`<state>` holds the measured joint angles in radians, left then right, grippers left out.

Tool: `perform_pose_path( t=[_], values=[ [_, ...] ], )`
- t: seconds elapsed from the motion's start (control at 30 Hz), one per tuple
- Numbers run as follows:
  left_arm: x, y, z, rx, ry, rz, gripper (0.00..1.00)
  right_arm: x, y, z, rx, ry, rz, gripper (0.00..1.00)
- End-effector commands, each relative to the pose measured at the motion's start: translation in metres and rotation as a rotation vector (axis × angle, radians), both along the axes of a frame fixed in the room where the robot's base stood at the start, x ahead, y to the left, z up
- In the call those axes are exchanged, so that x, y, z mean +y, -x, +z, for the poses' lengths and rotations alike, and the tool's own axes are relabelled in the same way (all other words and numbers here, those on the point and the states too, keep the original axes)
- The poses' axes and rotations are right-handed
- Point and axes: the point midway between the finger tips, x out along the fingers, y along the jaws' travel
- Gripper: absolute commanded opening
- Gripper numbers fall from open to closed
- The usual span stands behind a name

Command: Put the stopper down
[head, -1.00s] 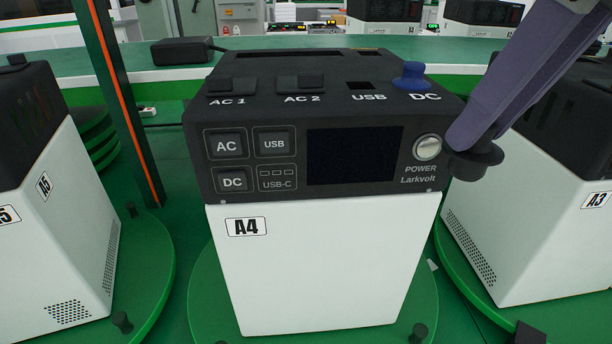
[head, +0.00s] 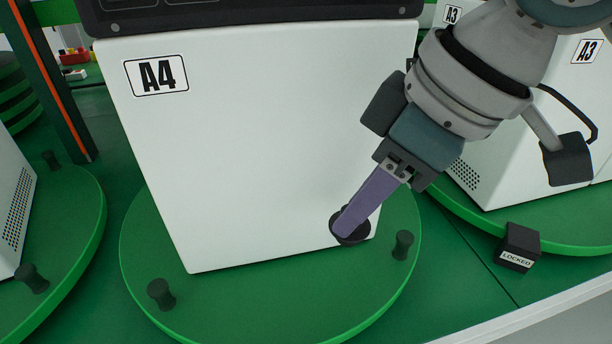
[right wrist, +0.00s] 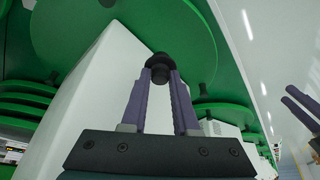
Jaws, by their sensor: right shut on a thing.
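My right gripper (head: 346,229) points down to the left and is shut on the black stopper (head: 358,239). The stopper is round with a wide flange. In the head view it overlaps the lower right corner of the white A4 unit (head: 240,150), above the green turntable (head: 270,290). I cannot tell whether it touches either. In the right wrist view the stopper (right wrist: 160,66) sits between the purple fingertips. Two purple fingers of my left gripper (right wrist: 287,94) show at the right edge there, apart and empty.
Black pegs stand on the turntable rim, one (head: 402,245) just right of the stopper and one (head: 161,294) at the front left. A black block marked LOCKED (head: 519,247) is at the right, by the neighbouring A3 unit's (head: 560,140) turntable. A dark post (head: 55,80) stands left.

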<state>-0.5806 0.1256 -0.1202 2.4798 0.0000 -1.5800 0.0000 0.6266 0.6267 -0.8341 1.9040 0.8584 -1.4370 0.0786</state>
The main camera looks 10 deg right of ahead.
Motion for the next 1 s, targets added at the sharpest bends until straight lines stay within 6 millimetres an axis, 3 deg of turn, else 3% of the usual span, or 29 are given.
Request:
perform_pose_path(
  t=[0.03,0.1,0.33,0.53,0.97,1.0],
  values=[
    [0.000,0.000,-0.007,0.000,0.000,0.000,0.50,0.000,0.001,-0.017,0.005,0.001,-0.002,0.00],
    [0.000,0.000,-0.009,0.000,0.000,0.000,0.50,0.000,0.001,-0.030,0.003,0.000,-0.001,0.00],
    [0.000,0.000,-0.014,-0.001,0.000,0.001,0.50,0.001,0.000,-0.052,0.001,-0.001,-0.001,0.00],
    [-0.001,0.000,-0.023,-0.001,0.005,0.004,0.50,0.000,0.000,-0.083,0.002,0.000,-0.001,0.00],
    [-0.003,0.000,-0.024,-0.001,0.010,0.007,0.50,0.000,0.000,-0.090,-0.001,-0.001,0.000,0.00],
    [-0.003,0.000,-0.023,-0.001,0.010,0.007,0.50,0.001,0.000,-0.090,-0.001,-0.001,0.000,0.31]
  ],
)
